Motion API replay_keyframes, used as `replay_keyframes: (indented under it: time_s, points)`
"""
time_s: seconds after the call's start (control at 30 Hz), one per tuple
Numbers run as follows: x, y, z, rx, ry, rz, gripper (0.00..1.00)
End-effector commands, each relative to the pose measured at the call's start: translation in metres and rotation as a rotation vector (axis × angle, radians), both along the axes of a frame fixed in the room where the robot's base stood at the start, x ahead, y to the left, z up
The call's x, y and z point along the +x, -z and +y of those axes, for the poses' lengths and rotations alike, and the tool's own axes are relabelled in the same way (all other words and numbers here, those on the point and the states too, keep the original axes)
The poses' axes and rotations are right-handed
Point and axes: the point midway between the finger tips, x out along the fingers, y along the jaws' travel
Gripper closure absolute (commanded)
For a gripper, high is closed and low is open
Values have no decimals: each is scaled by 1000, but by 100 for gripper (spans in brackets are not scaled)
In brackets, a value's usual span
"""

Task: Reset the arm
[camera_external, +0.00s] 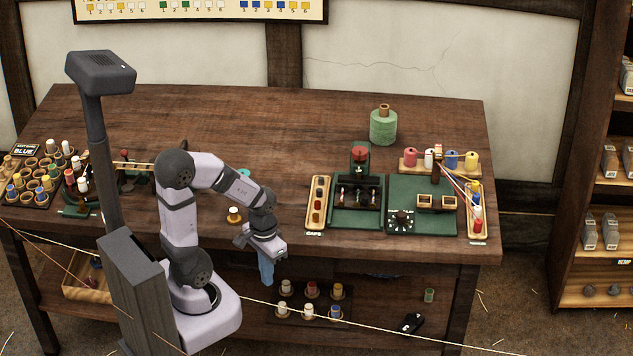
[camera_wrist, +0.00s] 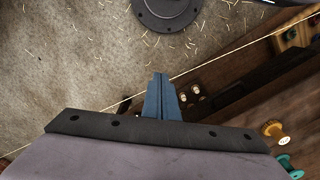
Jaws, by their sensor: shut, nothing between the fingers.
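My gripper (camera_external: 266,272) hangs just in front of the table's front edge, pointing down, with its blue fingers together and nothing between them. In the wrist view the blue fingers (camera_wrist: 160,95) are shut over the floor, with the table side to the right. My arm is bent, with its elbow raised and its wrist low. The wooden table (camera_external: 300,110) stands behind the gripper.
A green board (camera_external: 422,190) with small fittings lies at the right. A rope (camera_external: 380,325) crosses low in front. The table's back middle is clear.

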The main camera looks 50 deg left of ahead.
Motion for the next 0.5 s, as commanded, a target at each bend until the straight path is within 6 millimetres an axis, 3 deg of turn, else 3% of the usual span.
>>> replay_keyframes:
  time_s: [0.03, 0.2, 0.5]
  points:
    - [0, -29, 0, 0, 0, 1, 100]
    - [0, -66, 0, 0, 0, 1, 100]
    - [0, -92, 0, 0, 0, 2, 100]
